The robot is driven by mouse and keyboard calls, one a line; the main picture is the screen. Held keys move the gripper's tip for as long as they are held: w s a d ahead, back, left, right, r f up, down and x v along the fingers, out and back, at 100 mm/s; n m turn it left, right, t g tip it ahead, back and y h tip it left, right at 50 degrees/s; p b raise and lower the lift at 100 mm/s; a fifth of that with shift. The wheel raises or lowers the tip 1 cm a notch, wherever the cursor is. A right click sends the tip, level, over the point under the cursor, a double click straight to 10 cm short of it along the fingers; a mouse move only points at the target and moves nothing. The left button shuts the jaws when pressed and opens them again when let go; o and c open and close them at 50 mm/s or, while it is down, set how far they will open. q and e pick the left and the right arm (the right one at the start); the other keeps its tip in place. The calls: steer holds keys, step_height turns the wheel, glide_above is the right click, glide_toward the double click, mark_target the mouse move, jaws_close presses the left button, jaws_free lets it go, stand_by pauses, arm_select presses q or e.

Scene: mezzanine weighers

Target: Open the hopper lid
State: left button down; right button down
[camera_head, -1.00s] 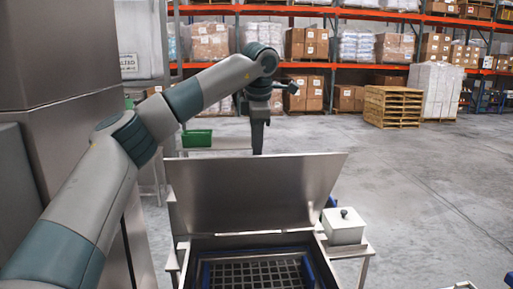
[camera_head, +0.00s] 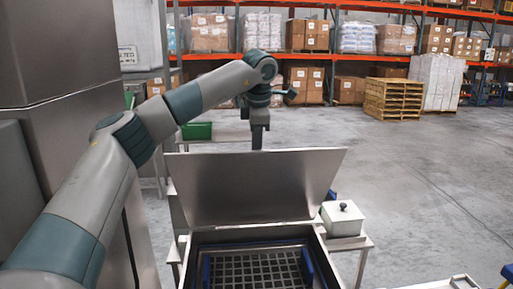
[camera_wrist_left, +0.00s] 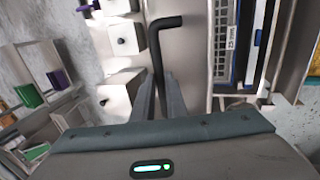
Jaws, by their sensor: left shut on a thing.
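The hopper lid (camera_head: 255,190) is a flat steel plate. It stands raised and leans back from its hinge at the rear of the open hopper (camera_head: 315,243). A dark grate (camera_head: 250,270) shows inside the hopper. My left gripper (camera_head: 257,146) is behind the lid's upper edge, where the lid hides its tips. In the left wrist view, the fingers (camera_wrist_left: 161,92) are shut on a black bent handle (camera_wrist_left: 157,40) that sticks out past them. The grate also shows in that view (camera_wrist_left: 222,45). My right gripper is not in view.
A white box with a black knob (camera_head: 343,219) stands on a side shelf right of the hopper. A green bin (camera_head: 197,131) sits behind the lid. Wooden pallets (camera_head: 393,99) stand farther back. The floor to the right is mostly clear.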

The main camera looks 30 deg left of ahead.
arm_select(q)
steer(key=shift+w+a+r, duration=0.3)
steer(key=shift+w+r, duration=0.05)
steer(key=shift+w, duration=0.15)
steer(key=w+a+r+p, duration=0.1)
steer(key=w+a, duration=0.4)
steer(key=w, duration=0.1)
steer(key=shift+w+r, duration=0.25)
steer(key=shift+r, duration=0.1)
